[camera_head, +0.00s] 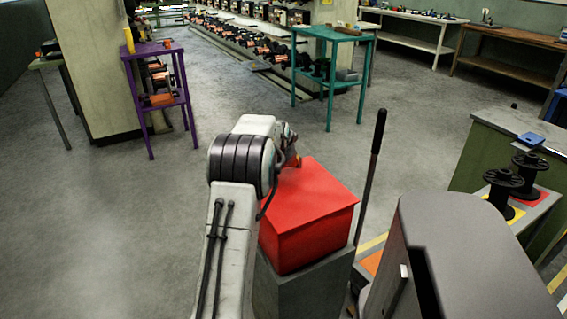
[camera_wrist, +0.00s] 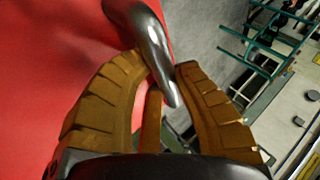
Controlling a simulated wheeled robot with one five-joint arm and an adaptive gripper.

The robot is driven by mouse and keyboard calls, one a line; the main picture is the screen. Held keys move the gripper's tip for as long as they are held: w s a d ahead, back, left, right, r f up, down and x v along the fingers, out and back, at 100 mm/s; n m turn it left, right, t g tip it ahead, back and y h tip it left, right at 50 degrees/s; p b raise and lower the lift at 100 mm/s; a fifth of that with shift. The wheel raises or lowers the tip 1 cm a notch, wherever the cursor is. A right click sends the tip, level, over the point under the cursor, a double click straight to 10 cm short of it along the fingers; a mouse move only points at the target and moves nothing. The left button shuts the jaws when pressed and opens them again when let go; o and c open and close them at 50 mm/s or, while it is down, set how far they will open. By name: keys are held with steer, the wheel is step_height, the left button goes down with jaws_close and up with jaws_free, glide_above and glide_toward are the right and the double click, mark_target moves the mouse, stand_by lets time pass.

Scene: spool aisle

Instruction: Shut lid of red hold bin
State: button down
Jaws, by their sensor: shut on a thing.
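The red hold bin (camera_head: 310,235) sits on a grey pedestal in front of me. Its red lid (camera_head: 320,188) lies across the top, and I see no clear gap between lid and bin. The lid also fills the left of the wrist view (camera_wrist: 50,60). A dark curved handle (camera_wrist: 153,42) stands out from the lid's edge. My gripper (camera_wrist: 166,82) has its ribbed orange-brown fingers on either side of the handle's end, shut on it. In the head view my gripper (camera_head: 296,159) is at the lid's far left edge, mostly hidden by my arm.
A dark upright post (camera_head: 372,175) stands just right of the bin. A grey rounded cabinet (camera_head: 465,250) is at the front right, with black spools (camera_head: 503,190) beyond it. A teal table (camera_head: 330,36) and a purple stand (camera_head: 152,50) stand farther back. The floor at left is clear.

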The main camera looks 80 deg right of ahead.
steer(key=shift+w+f, duration=0.1)
steer(key=shift+f, duration=0.2)
steer(key=c, duration=1.3)
jaws_free()
steer(key=o, duration=0.4)
steer(key=v, duration=1.2)
steer(key=shift+d+r, duration=0.1)
